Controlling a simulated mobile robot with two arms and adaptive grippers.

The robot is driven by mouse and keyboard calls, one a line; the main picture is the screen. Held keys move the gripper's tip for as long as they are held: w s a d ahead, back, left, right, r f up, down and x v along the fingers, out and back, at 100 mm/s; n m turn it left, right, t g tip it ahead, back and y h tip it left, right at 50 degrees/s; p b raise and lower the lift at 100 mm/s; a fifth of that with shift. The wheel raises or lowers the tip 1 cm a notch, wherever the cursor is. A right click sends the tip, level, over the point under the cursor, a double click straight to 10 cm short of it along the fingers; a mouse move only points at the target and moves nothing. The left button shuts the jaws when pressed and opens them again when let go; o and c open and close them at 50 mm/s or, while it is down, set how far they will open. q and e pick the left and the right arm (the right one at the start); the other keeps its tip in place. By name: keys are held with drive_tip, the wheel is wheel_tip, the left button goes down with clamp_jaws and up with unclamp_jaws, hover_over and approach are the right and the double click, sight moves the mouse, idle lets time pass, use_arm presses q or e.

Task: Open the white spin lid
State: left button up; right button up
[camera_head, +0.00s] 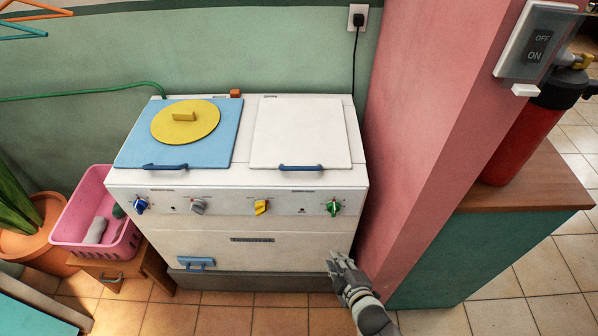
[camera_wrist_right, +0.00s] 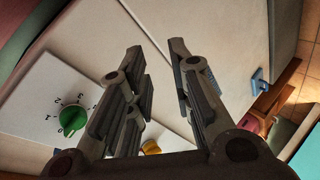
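The white spin lid (camera_head: 300,132) lies flat and closed on the right half of the top of the white machine (camera_head: 143,182). Its blue handle (camera_head: 300,168) runs along the front edge. My right gripper (camera_head: 337,259) is in front of the machine's lower right front, below the lid and the knobs, apart from the handle. In the right wrist view my right gripper (camera_wrist_right: 155,54) has its two fingers spread with nothing between them. The lid cannot be made out in that view. My left gripper is not in view.
A blue lid (camera_head: 218,137) with a yellow disc (camera_head: 205,124) covers the machine's left half. Several knobs, including a green knob (camera_head: 333,207), line the front panel. A pink wall (camera_head: 425,110) stands close on the right. A pink basket (camera_head: 121,245) is at left.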

drive_tip(key=w+a+r+n+t+y, duration=0.1)
drive_tip(key=w+a+r+n+t, duration=0.1)
drive_tip(key=r, duration=0.5)
drive_tip(key=w+a+r+n+t+y, duration=0.1)
drive_tip(key=w+a+r+n, duration=0.1)
drive_tip(key=r, duration=0.4)
drive_tip(key=n+t+y, duration=0.2)
drive_tip(key=n, duration=0.1)
approach(301, 171)
drive_tip(key=x, duration=1)
drive_tip(key=shift+w, duration=0.35)
clamp_jaws()
